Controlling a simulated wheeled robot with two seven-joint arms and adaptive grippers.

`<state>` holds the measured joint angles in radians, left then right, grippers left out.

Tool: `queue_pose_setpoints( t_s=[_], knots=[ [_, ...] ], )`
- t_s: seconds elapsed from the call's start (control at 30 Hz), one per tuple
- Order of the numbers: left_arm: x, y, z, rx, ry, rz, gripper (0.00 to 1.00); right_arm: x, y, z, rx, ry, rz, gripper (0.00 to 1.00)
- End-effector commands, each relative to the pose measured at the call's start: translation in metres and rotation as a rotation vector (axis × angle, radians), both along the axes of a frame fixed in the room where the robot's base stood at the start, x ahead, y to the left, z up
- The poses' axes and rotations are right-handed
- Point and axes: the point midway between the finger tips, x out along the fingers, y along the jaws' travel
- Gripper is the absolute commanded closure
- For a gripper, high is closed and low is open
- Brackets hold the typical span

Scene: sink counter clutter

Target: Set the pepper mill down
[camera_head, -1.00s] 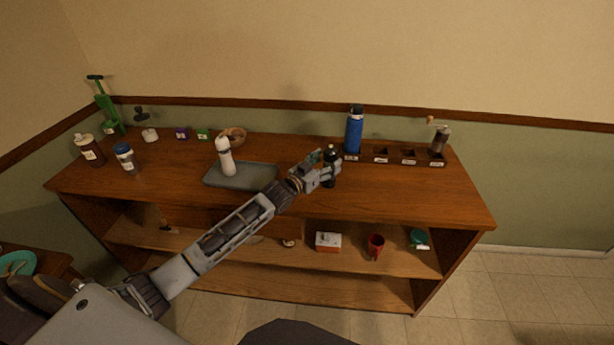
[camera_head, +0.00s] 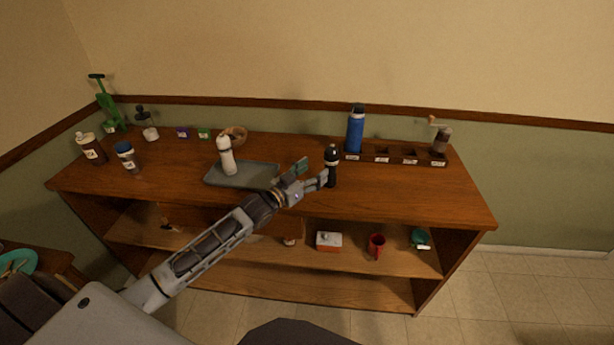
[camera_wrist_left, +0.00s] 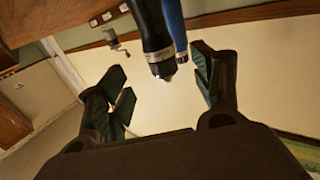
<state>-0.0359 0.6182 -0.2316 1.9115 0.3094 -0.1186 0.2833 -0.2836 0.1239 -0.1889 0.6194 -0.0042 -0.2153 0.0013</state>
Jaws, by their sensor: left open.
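The pepper mill, which I take to be the dark bottle-shaped item (camera_head: 331,168), stands upright on the wooden counter right of the grey tray. My right gripper is not in view.
A blue bottle (camera_head: 355,130) stands behind the mill, beside a row of labelled compartments (camera_head: 395,160). A hand-crank grinder (camera_head: 440,141) is at the far right. The grey tray (camera_head: 262,176) holds a white bottle (camera_head: 226,155).

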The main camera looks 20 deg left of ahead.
Motion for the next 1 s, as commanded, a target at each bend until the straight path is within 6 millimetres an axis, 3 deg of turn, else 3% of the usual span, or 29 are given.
queue_pose_setpoints(
  t_s=[0.4, 1.0],
  knots=[
    [-0.020, 0.007, 0.000, 0.001, 0.000, 0.000, 0.34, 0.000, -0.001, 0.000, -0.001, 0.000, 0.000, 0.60],
    [-0.020, 0.008, 0.000, 0.001, 0.000, 0.000, 0.34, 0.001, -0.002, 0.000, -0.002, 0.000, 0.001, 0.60]
  ],
)
